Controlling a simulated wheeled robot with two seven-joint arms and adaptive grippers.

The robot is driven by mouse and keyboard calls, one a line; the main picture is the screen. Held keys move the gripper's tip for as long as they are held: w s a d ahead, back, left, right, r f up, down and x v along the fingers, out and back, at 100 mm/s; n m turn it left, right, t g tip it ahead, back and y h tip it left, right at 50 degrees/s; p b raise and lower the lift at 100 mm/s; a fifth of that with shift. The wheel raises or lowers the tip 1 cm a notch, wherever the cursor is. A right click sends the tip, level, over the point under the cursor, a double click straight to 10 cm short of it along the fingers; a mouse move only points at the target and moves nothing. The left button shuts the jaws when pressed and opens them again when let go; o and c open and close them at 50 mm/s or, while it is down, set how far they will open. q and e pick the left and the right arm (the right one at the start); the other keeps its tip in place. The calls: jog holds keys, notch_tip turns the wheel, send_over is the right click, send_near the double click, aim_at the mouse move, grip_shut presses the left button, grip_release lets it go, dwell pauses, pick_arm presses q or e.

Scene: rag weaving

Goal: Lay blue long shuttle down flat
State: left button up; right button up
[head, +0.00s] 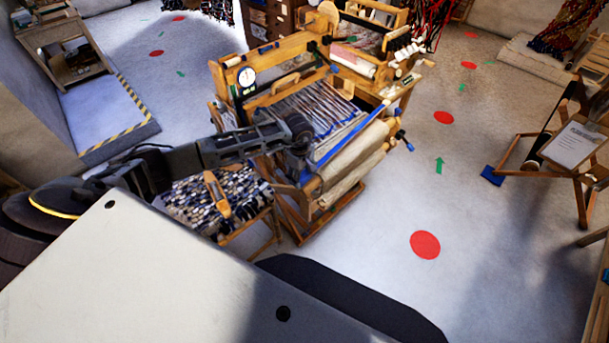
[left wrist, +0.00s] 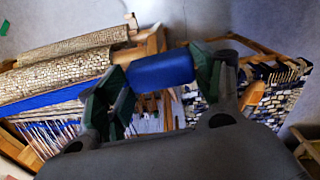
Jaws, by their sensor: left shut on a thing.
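My left gripper (head: 300,138) is at the left front corner of the wooden loom. In the left wrist view its two green-padded fingers (left wrist: 155,76) are shut on a thick blue wound piece, which I take to be the blue long shuttle (left wrist: 164,70). A bit of blue shows just below the gripper in the head view (head: 306,178). The shuttle's ends and full tilt are hidden. A separate long blue strip (head: 350,133) lies along the cloth edge at the loom front; it also shows in the left wrist view (left wrist: 48,102). My right gripper is not in view.
The loom (head: 330,205) has striped warp threads (head: 320,105) and a rolled cloth beam (head: 352,155). A bench with a patterned woven top (head: 185,195) stands beside it, with a wooden shuttle (head: 217,195) on it. The floor to the right, with red dots (head: 425,245), is open.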

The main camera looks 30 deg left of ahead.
pick_arm(q)
jog(key=shift+w+d, duration=0.1)
jog(key=shift+w, duration=0.2)
jog(key=shift+n, duration=0.3)
jog(key=shift+s+a+n, duration=0.1)
jog(key=shift+a+n, duration=0.15)
jog(key=shift+n, duration=0.05)
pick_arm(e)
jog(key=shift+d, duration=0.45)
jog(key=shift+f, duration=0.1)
